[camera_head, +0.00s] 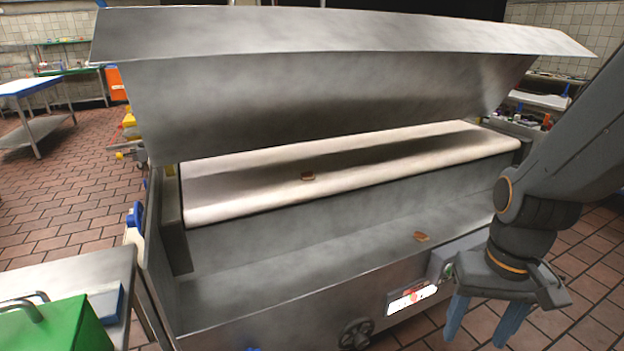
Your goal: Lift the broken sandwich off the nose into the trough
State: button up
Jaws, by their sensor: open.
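A small brown sandwich piece (307,176) lies on the cream conveyor belt (240,196), just behind the belt's rounded front nose. Whether it is broken is too small to tell. A second small brown piece (421,236) lies low in the grey metal trough (270,280) in front of the belt, toward its right side and near the front wall. My gripper (478,337) hangs at the lower right with blue fingers pointing down. It is open and empty, outside the trough's front wall and apart from both pieces.
A large metal hood (320,85) slopes over the belt, leaving a gap above the nose. A control box with a white label (411,299) and a dark knob (356,333) are on the machine's front. A green box (60,328) stands on a metal table at lower left.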

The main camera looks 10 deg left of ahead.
aim_at(307, 176)
jog(key=u, duration=0.1)
jog(key=k, duration=0.35)
jog(key=u, duration=1.55)
jog(key=i, duration=0.5)
